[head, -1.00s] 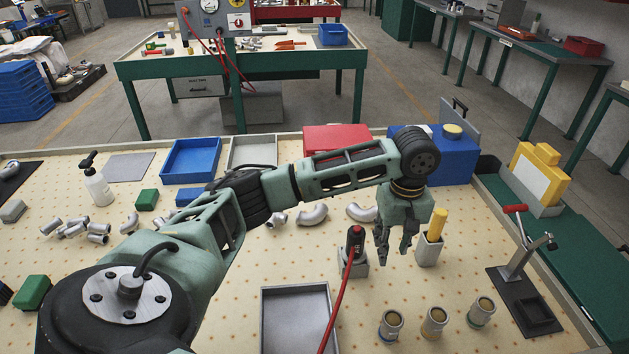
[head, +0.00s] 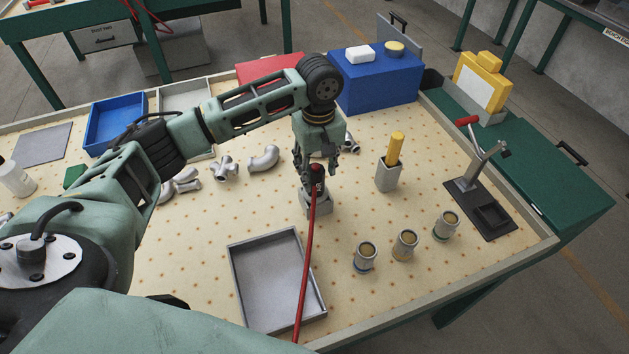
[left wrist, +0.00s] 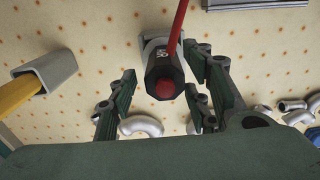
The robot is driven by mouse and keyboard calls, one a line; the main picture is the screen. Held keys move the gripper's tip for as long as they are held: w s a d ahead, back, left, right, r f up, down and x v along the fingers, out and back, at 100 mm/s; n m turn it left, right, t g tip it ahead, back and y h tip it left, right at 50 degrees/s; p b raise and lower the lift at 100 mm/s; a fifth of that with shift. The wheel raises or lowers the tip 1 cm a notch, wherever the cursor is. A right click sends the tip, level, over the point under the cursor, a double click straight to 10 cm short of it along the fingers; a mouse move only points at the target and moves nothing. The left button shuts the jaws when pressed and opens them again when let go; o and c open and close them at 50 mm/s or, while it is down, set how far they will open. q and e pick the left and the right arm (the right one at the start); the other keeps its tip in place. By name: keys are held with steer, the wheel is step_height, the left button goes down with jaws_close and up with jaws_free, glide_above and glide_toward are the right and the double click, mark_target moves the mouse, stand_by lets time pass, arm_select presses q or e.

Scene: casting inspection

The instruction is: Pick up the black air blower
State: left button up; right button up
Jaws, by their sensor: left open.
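The black air blower (head: 317,186) stands upright in a small grey holder (head: 317,205) on the dotted table, with a red hose running from it toward the front edge. My left gripper (head: 318,172) is open and points down over the blower's top. In the left wrist view the blower (left wrist: 164,72), with its red tip, lies between the open fingers of the gripper (left wrist: 160,95), nearer the picture's top than the finger bases. I cannot tell whether any finger touches it. My right gripper is not in view.
A grey holder (head: 387,178) with a yellow-handled tool stands right of the blower. Three metal cups (head: 406,244) stand in front right. An empty grey tray (head: 238,282) lies front left. Metal pipe fittings (head: 263,159) lie behind left. A black-based clamp stand (head: 482,222) is at right.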

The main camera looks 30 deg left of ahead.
mark_target(318, 181)
arm_select(q)
step_height(318, 181, down, 5)
steer(key=shift+w+p, duration=0.1)
steer(key=shift+p, duration=0.3)
steer(key=shift+r, duration=0.1)
steer(key=shift+c, duration=0.6)
jaws_close()
